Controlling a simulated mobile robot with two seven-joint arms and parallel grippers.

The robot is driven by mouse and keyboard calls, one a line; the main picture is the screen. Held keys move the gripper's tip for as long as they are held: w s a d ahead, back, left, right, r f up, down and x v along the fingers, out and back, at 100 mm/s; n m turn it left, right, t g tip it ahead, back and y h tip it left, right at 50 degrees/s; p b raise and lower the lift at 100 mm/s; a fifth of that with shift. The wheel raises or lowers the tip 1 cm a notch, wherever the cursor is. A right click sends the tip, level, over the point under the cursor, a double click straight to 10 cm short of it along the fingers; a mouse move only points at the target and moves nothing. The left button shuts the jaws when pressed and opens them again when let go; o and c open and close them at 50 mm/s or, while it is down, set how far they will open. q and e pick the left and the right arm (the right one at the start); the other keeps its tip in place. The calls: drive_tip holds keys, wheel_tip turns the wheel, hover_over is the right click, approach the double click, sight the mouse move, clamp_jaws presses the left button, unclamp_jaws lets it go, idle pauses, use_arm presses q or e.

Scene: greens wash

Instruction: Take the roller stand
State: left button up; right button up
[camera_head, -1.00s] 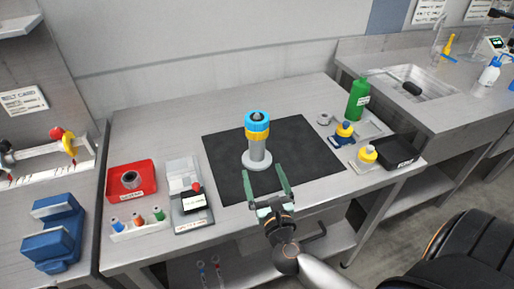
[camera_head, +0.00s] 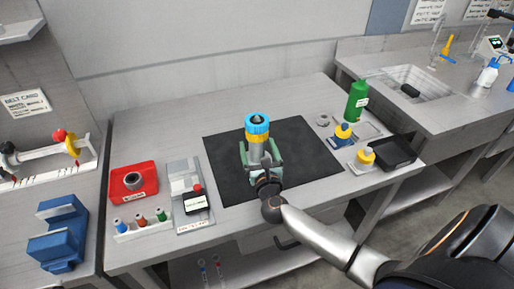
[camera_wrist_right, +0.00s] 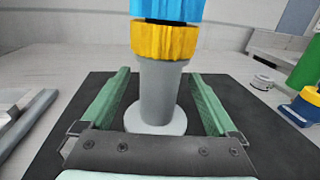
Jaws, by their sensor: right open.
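The roller stand (camera_head: 257,132) stands upright on the black mat (camera_head: 310,155). It has a grey column on a round base, a yellow ring and a blue top. My right gripper (camera_head: 261,156) is open, with its green fingers on either side of the grey column. In the right wrist view the stand's column (camera_wrist_right: 160,88) is between the two open fingers (camera_wrist_right: 160,95), with a gap on each side. The fingers are below the yellow ring. In the head view the gripper hides most of the stand's lower part. My left gripper is not in view.
Left of the mat are a red tray (camera_head: 118,190), a grey device (camera_head: 186,192) and a rack of small bottles (camera_head: 143,224). To the right are a green bottle (camera_head: 356,100), yellow-capped bottles and a black tray (camera_head: 400,151). The mat around the stand is clear.

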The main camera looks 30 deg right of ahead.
drive_tip(key=shift+w+d, duration=0.25)
drive_tip(key=shift+w, duration=0.3)
drive_tip(key=shift+c, duration=0.3)
clamp_jaws()
